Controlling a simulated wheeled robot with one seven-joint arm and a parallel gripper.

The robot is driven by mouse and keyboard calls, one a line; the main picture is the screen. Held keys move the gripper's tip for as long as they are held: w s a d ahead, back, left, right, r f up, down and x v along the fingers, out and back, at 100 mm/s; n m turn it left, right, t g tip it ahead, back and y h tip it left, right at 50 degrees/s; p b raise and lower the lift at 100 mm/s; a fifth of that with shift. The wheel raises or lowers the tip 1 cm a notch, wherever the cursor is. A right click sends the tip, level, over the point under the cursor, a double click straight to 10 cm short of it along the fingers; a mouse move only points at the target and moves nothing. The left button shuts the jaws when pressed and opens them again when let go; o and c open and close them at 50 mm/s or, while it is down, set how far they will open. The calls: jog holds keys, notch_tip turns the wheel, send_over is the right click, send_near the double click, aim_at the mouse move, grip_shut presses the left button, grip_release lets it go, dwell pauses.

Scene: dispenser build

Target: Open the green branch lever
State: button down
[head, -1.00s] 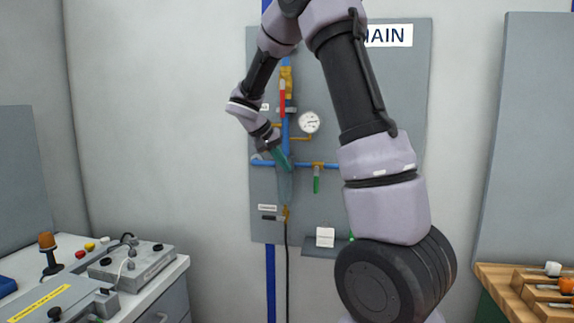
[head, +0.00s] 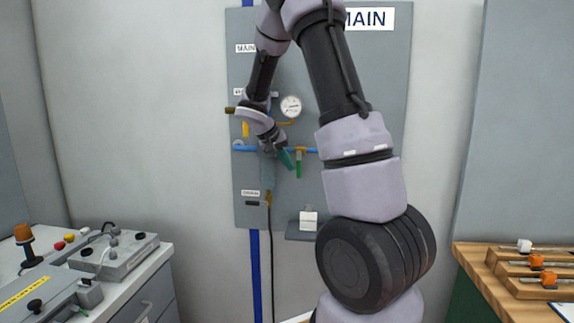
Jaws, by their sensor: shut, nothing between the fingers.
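The green branch lever (head: 299,166) hangs straight down from a yellow valve (head: 300,150) on the blue horizontal pipe (head: 243,149), in the middle of the grey panel (head: 390,110). My gripper (head: 287,159) has greenish fingers, is shut and empty, and slants down to the right. Its tips are just left of the green lever in the picture. I cannot tell whether they touch it or are in front of it. My wrist and forearm hide part of the pipework behind them.
A round gauge (head: 291,106) sits above the lever. A small shelf (head: 300,236) with a white card (head: 308,219) is below. A bench (head: 150,297) with equipment stands at left, a wooden-topped table (head: 487,285) at right. A black cable (head: 270,260) hangs below the panel.

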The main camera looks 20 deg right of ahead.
jog(key=shift+s+d+f+g+h, duration=0.2)
jog(key=shift+g+h, duration=0.1)
jog(key=shift+h, duration=0.2)
jog(key=s+d+n+g+h, duration=0.1)
jog(key=n+h, duration=0.1)
jog(key=h, duration=0.2)
jog(key=s+d+n+g+h, duration=0.1)
jog(key=d+n+h, duration=0.1)
jog(key=h, duration=0.3)
jog(key=s+d+n+g+h, duration=0.1)
jog(key=d+n+h, duration=0.1)
jog(key=h, duration=0.2)
jog(key=shift+s+r+h, duration=0.1)
jog(key=shift+r+h, duration=0.15)
jog(key=shift+h, duration=0.05)
dwell(0.5)
dwell(0.4)
dwell(0.3)
jog(key=a+f, duration=0.7)
jog(key=a, duration=0.3)
jog(key=shift+f, duration=0.2)
jog(key=shift+n, duration=0.3)
